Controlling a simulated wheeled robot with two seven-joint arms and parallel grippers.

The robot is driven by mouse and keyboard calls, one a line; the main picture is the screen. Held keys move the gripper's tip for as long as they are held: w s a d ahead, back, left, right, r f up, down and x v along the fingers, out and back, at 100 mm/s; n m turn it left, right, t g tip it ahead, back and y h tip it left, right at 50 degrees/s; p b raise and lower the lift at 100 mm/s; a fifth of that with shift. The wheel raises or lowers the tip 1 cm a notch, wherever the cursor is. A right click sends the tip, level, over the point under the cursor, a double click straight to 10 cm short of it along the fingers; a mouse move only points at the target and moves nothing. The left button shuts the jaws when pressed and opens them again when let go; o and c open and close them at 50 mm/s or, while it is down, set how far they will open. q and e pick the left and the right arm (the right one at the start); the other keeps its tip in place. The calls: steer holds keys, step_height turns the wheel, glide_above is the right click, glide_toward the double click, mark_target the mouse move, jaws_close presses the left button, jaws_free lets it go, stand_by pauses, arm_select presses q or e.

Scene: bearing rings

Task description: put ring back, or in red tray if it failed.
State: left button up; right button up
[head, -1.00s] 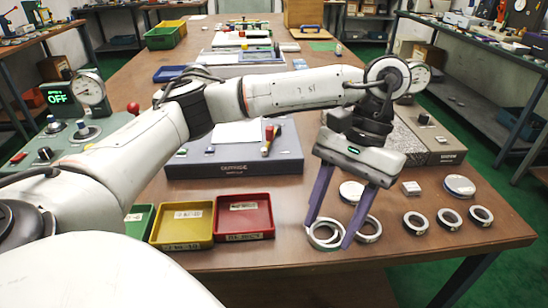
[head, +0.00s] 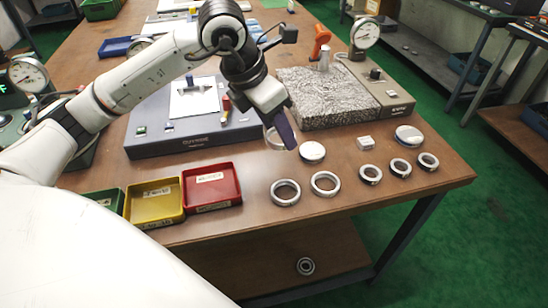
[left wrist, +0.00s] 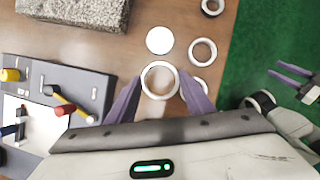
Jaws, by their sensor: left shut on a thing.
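My left gripper (head: 284,134) is shut on a silver ring (head: 274,138), held above the table in front of the dark grey instrument box. In the left wrist view the held ring (left wrist: 147,90) sits between the two purple fingers. Two larger rings (head: 285,192) (head: 325,184) and several smaller rings (head: 370,174) lie flat on the table to the right of the trays. The red tray (head: 213,207) stands at the front left and looks empty but for a label. My right gripper (left wrist: 274,69) shows at the right edge of the left wrist view, fingers apart and empty.
Yellow (head: 155,222) and green (head: 104,200) trays stand left of the red one. The dark grey box (head: 190,141), a speckled stone block (head: 322,98) and a dial gauge (head: 365,33) stand behind. White-topped discs (head: 312,151) (head: 408,135) lie near the rings.

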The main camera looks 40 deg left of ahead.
mark_target(269, 133)
arm_select(q)
steer(key=a+n, duration=0.1)
steer(key=n, duration=0.1)
steer(key=w+r+n+y, duration=0.1)
steer(key=n, duration=0.1)
steer(key=shift+a+r+y, duration=0.2)
steer(key=shift+a+y, duration=0.1)
steer(key=shift+a, duration=0.1)
step_height(269, 133, down, 5)
steer(key=shift+s+a+f, duration=0.1)
steer(key=shift+a+f, duration=0.05)
steer(key=shift+f, duration=2.3)
steer(key=shift+f, duration=0.15)
steer(key=o, duration=1.2)
